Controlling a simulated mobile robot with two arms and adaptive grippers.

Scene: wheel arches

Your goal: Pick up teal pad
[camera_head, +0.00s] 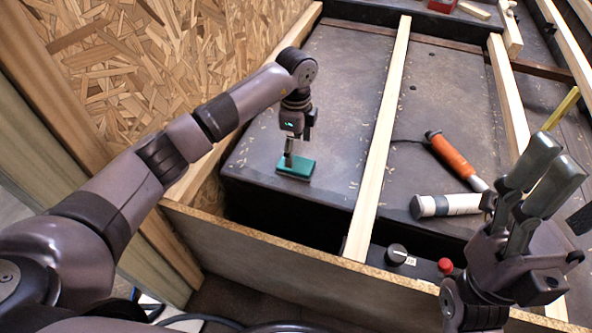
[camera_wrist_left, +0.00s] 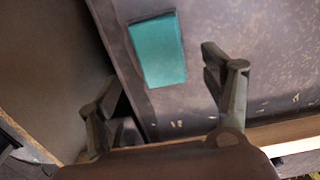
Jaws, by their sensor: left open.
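The teal pad (camera_head: 299,168) lies flat on the dark grey surface near its left front edge. It also shows in the left wrist view (camera_wrist_left: 158,50), framed between and beyond the fingertips. My left gripper (camera_head: 288,158) points down right at the pad in the head view. In the left wrist view this gripper (camera_wrist_left: 162,78) is open, with a finger to each side and nothing between them. Whether the fingertips touch the pad or surface is unclear. My right gripper (camera_head: 548,165) is at the right, fingers up, apart and empty.
A pale wooden rail (camera_head: 382,130) runs lengthwise right of the pad. Beyond it lie an orange-handled tool (camera_head: 452,156) and a white cylinder (camera_head: 446,205). An OSB wall (camera_head: 175,60) rises at left, and a wooden board (camera_head: 270,262) crosses the front.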

